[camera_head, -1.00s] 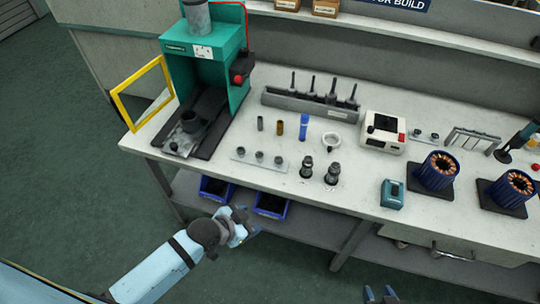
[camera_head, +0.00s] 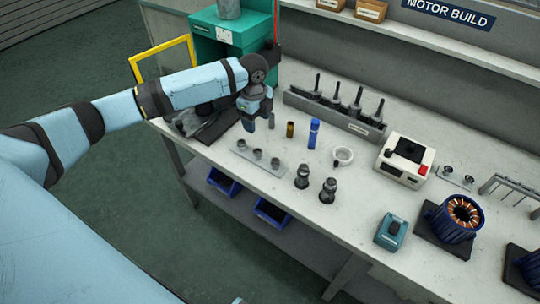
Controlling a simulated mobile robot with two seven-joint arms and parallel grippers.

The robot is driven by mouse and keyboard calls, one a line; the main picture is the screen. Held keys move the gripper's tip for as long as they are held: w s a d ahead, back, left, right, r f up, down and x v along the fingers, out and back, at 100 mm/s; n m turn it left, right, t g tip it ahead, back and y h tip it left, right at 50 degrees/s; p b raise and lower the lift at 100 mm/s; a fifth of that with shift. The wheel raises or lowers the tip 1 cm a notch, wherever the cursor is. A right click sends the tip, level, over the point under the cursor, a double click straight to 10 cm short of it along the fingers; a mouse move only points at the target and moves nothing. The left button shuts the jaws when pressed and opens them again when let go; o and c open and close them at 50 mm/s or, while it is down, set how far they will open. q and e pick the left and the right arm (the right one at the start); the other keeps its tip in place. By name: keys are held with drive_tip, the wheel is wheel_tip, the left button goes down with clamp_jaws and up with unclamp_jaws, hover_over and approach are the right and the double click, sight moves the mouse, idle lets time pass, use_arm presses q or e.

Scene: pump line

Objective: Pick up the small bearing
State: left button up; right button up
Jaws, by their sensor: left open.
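A grey plate (camera_head: 243,147) near the front edge of the bench carries a row of three small dark ring-like parts (camera_head: 258,155). A second small plate with two dark round parts (camera_head: 447,170) lies right of the white device. I cannot tell from this view which part is the small bearing. My left gripper (camera_head: 260,123) points down over the bench, behind the three-part plate, with open jaws and nothing seen between them. The grey cylinder that stood there is hidden or hard to tell from a finger. My right gripper is not in view.
Two dark stepped parts (camera_head: 302,176) stand in front. A grey tool rack (camera_head: 330,108) and a green press (camera_head: 228,38) are behind.

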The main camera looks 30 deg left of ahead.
use_arm(q)
hover_over(257, 151)
drive_tip(key=f, duration=0.7)
drive_tip(key=shift+s+f, duration=0.1)
drive_tip(key=shift+s, duration=0.1)
drive_tip(key=shift+d+f+p, duration=0.1)
drive_tip(key=shift+f+p, duration=0.2)
drive_tip(key=shift+f, duration=2.65)
drive_tip(key=c, duration=0.8)
